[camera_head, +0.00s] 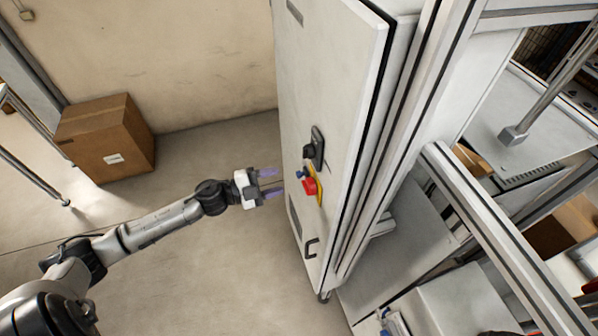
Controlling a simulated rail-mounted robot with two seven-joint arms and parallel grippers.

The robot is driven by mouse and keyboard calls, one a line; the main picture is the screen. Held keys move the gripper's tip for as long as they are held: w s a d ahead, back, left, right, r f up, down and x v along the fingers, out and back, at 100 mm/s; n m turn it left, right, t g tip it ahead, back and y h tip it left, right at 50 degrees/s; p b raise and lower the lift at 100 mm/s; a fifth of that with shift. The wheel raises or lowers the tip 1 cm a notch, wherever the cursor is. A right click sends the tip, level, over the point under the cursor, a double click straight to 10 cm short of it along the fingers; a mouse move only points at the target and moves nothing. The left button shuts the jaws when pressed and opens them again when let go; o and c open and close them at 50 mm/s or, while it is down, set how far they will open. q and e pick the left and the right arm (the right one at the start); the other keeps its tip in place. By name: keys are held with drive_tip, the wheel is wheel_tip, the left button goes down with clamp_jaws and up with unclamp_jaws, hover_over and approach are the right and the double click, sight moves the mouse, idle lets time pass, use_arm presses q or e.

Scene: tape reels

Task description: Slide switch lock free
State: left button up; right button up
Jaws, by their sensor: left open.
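A red rotary switch (309,186) on a yellow plate (320,181) sits on the front of a tall white cabinet (335,95). A small blue part (302,174), which may be the lock, shows at the switch's upper left; how it is fixed there is too small to tell. My left gripper (271,181) has purple-tinted fingers pointing right toward the switch. It is open and empty, a short way left of the switch and apart from it. My right gripper is not in view.
A black handle (314,148) sits on the cabinet just above the switch, and a smaller black handle (311,247) is below. A cardboard box (105,137) stands on the floor at left. Metal framing (500,235) fills the right side.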

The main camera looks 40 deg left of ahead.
sight(299, 175)
use_arm(q)
drive_tip(key=shift+p+x, duration=0.75)
drive_tip(key=shift+x, duration=2.95)
